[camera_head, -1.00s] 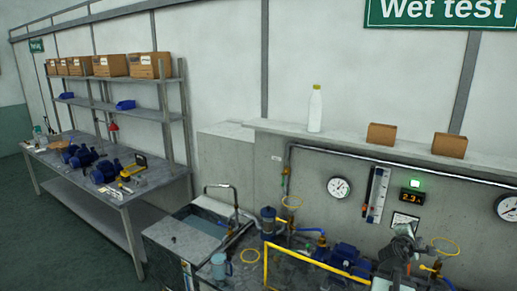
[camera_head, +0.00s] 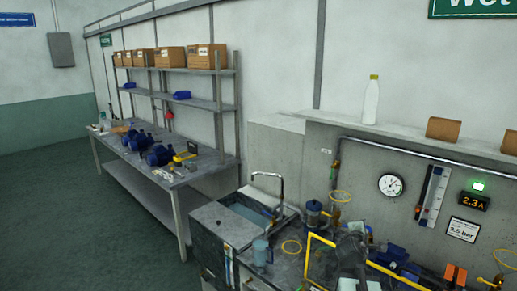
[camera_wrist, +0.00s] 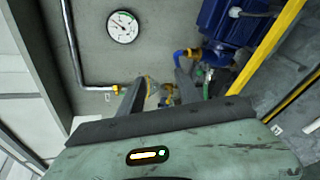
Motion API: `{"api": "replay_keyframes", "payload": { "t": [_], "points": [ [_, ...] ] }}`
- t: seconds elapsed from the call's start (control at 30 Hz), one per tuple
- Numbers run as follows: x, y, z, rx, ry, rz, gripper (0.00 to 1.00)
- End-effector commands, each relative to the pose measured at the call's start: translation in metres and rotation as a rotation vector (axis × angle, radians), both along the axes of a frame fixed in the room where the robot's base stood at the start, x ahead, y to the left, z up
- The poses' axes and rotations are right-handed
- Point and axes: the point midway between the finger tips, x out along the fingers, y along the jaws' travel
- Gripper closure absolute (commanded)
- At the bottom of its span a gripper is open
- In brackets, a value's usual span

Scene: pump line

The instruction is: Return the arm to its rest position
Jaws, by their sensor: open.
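My gripper (camera_wrist: 160,82) shows in the wrist view with its two grey fingers apart. I see nothing held between them; brass fittings show beyond the fingers. A blue pump motor (camera_wrist: 226,22) and a blue elbow lie past the fingertips to the right. A round pressure gauge (camera_wrist: 122,26) is on the wall panel to the upper left. In the head view, part of my arm (camera_head: 350,257) shows low over the wet test bench, in front of the pump line. The fingers cannot be made out clearly there.
A yellow rail (camera_head: 322,240) stands close to my arm. A sink (camera_head: 250,212) and a blue jug (camera_head: 261,252) lie to its left. A workbench (camera_head: 178,183) with blue pumps stands further left. A bottle (camera_head: 371,102) stands on the ledge. The floor at far left is clear.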

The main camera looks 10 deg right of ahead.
Motion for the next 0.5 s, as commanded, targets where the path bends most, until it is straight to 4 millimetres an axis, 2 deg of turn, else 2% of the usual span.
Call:
{"api": "replay_keyframes", "payload": {
  "t": [0.03, 0.1, 0.17, 0.2, 0.27, 0.3, 0.37, 0.4, 0.47, 0.5],
  "points": [
    [0.016, 0.043, -0.026, 0.081, -0.007, 0.021, 0.59],
    [0.028, 0.097, -0.054, 0.22, -0.009, 0.016, 0.59],
    [0.032, 0.143, -0.08, 0.354, -0.001, -0.005, 0.59],
    [0.031, 0.174, -0.098, 0.447, 0.01, -0.029, 0.59],
    [0.025, 0.219, -0.124, 0.593, 0.036, -0.081, 0.59],
    [0.017, 0.248, -0.141, 0.691, 0.061, -0.128, 0.59],
    [-0.001, 0.289, -0.165, 0.838, 0.108, -0.225, 0.59],
    [-0.016, 0.313, -0.179, 0.934, 0.143, -0.308, 0.59],
    [-0.044, 0.339, -0.194, 1.07, 0.199, -0.472, 0.59],
    [-0.065, 0.35, -0.199, 1.15, 0.231, -0.604, 0.59]
  ]
}}
